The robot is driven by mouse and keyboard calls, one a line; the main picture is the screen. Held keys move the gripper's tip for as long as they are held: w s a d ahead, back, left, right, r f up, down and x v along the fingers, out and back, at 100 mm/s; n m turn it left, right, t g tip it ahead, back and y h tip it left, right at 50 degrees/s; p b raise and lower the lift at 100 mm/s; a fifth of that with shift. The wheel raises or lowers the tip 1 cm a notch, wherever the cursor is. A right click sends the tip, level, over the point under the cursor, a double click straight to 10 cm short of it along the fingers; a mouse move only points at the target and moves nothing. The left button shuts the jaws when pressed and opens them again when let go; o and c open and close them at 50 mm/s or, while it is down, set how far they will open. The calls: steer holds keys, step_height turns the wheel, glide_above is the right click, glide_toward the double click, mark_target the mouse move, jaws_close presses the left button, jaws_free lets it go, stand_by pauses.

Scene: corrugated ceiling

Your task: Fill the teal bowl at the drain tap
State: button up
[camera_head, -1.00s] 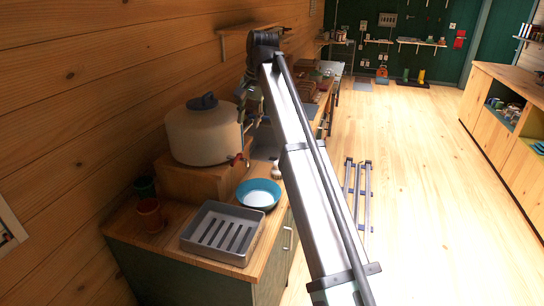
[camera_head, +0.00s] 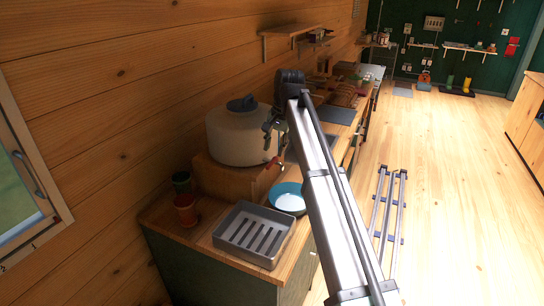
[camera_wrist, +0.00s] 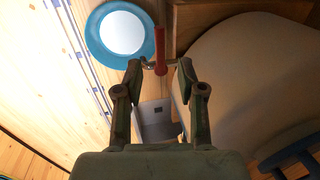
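The teal bowl (camera_head: 288,205) stands upright on the counter below and in front of the water tank (camera_head: 232,140); it also shows in the wrist view (camera_wrist: 93,35). Its inside is pale, and I cannot tell whether it holds water. The tap (camera_head: 273,162), with a red handle (camera_wrist: 160,42), sticks out low from the tank toward the bowl. My gripper (camera_wrist: 161,65) has its fingers apart, with the red handle showing between and just beyond the fingertips. No clear contact shows. In the head view my gripper (camera_head: 270,128) is beside the tank's right side, above the tap.
A grey slotted drain tray (camera_head: 224,242) stands on the counter in front of the bowl. A green cup (camera_head: 182,180) and a terracotta cup (camera_head: 186,212) stand at the left. The tank rests on a wooden block (camera_head: 212,178). A rack (camera_head: 388,215) lies on the floor at right.

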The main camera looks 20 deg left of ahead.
mark_target(271, 163)
steer(key=shift+a+f+p, duration=0.15)
steer(key=shift+f, duration=0.75)
steer(key=shift+a+f+p, duration=0.2)
steer(key=shift+f, duration=0.7)
steer(key=shift+a+f+p, duration=0.15)
steer(key=shift+f, duration=0.75)
jaws_close()
